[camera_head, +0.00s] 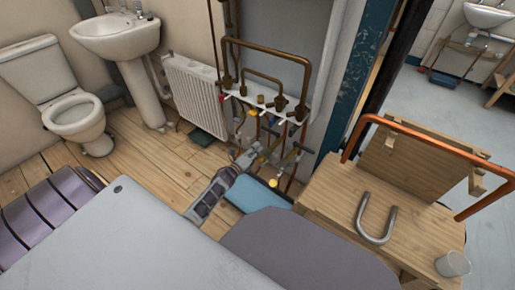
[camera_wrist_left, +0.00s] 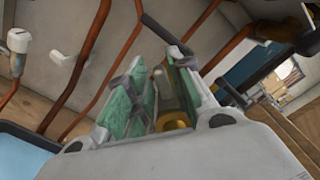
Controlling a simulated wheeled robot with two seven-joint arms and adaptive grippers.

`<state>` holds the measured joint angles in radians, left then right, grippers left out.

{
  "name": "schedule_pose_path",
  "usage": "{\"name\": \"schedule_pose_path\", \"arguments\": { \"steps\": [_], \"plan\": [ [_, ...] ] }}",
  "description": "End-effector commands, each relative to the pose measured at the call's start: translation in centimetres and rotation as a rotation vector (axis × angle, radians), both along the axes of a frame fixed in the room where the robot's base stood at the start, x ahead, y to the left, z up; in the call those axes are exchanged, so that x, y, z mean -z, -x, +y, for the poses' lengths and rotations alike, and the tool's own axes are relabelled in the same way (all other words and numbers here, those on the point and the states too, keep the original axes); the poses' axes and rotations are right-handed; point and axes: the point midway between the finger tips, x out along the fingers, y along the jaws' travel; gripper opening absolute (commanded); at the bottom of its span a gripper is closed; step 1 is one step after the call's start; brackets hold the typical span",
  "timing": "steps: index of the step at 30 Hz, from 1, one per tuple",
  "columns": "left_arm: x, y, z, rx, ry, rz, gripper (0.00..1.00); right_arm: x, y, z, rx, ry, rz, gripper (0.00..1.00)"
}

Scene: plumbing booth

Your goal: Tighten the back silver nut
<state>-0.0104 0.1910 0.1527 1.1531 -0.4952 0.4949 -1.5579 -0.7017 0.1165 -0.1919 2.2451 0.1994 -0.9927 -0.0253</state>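My left gripper (camera_head: 250,156) reaches in among the copper pipes and valves below the wall manifold (camera_head: 262,101). In the left wrist view its green-padded fingers (camera_wrist_left: 160,95) stand apart. Between them show a greyish cylindrical piece and a brass-coloured fitting (camera_wrist_left: 173,122). Gaps seem to show beside the grey piece; I cannot tell whether either finger touches it. I cannot make out the back silver nut for sure; it is too small in the head view and partly hidden by the fingers in the wrist view. My right gripper is not in view.
Copper pipes (camera_wrist_left: 90,50) run close around the left gripper. A white radiator (camera_head: 192,92) stands left of the pipes. A wooden bench (camera_head: 335,203) at right carries a bent grey pipe (camera_head: 376,236), a copper pipe (camera_head: 430,131) and a cup (camera_head: 453,264). Wooden floor is clear near the toilet (camera_head: 76,118).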

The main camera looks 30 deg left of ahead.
Motion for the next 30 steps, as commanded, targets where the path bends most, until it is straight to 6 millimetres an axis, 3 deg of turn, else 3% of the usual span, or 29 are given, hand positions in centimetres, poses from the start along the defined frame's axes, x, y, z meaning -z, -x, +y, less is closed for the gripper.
{"name": "schedule_pose_path", "arguments": {
  "steps": [30],
  "plan": [
    [0.1, 8.7, 0.6, 0.001, 0.000, 0.001, 0.22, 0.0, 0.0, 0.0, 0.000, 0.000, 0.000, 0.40]
  ]
}}
